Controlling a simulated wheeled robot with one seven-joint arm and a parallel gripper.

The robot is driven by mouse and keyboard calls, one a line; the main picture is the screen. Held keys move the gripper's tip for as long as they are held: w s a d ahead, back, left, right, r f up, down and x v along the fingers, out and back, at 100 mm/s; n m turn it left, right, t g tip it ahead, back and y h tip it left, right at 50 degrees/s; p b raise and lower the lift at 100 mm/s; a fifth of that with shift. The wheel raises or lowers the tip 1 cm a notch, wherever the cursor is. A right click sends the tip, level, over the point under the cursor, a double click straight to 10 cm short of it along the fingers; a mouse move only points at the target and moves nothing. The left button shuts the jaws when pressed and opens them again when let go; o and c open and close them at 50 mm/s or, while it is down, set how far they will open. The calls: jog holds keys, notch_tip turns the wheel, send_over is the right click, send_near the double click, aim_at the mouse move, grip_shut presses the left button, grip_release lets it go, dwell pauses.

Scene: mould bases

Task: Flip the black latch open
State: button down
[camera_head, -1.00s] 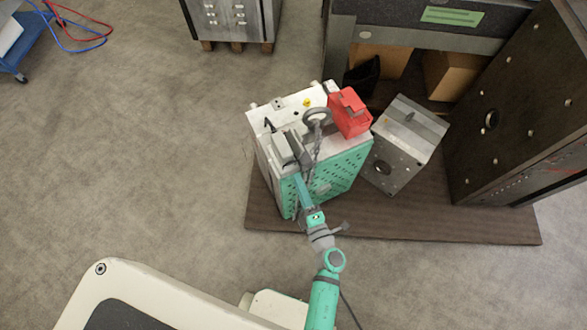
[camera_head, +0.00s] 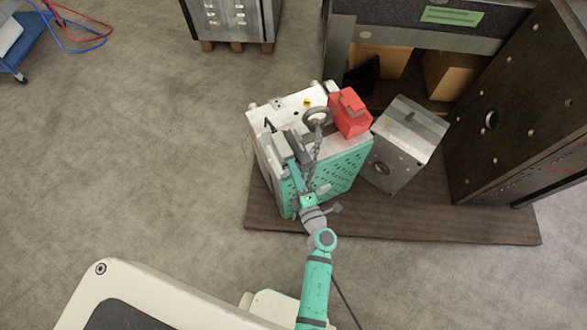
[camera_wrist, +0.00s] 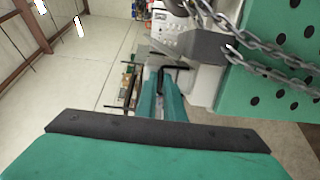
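The mould base (camera_head: 330,170), pale on top with teal perforated sides, stands on a brown board. A thin black piece (camera_head: 268,125), perhaps the latch, shows on its top left edge in the head view. In the wrist view, a bent black bar (camera_wrist: 178,67), which looks like the latch, lies right at my fingertips. My gripper (camera_wrist: 159,76) has its two teal fingers close together with a narrow gap at the tips. I cannot tell whether they touch or hold the bar. In the head view my gripper (camera_head: 293,167) is at the mould's near left side, its tips partly hidden.
A chain (camera_head: 316,150) hangs from a lifting ring (camera_head: 317,116) on the mould, close to my gripper; it crosses the right of the wrist view (camera_wrist: 270,62). A red block (camera_head: 349,113) sits at the top right. A grey block (camera_head: 407,140) stands to the right.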

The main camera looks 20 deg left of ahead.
jog(key=shift+d+f, duration=0.1)
jog(key=shift+s+d+f+m+t+y, duration=0.25)
jog(key=shift+f+t+y, duration=0.45)
jog(key=shift+t, duration=0.5)
jog(key=shift+s+d+f+m+t+y, duration=0.2)
jog(key=shift+f+t+y, duration=0.3)
jog(key=shift+t+y, duration=0.55)
jog(key=shift+s+d+f+m+t+y, duration=0.25)
jog(key=shift+f+t+y, duration=0.4)
jog(key=shift+t, duration=0.7)
jog(key=shift+s+f+m+t+y, duration=0.1)
jog(key=shift+f+m+t+y, duration=0.2)
jog(key=shift+t, duration=0.5)
jog(key=c, duration=1.9)
grip_release()
jog(key=shift+o, duration=0.2)
jog(key=shift+s+d+f, duration=0.15)
jog(key=shift+f, duration=0.15)
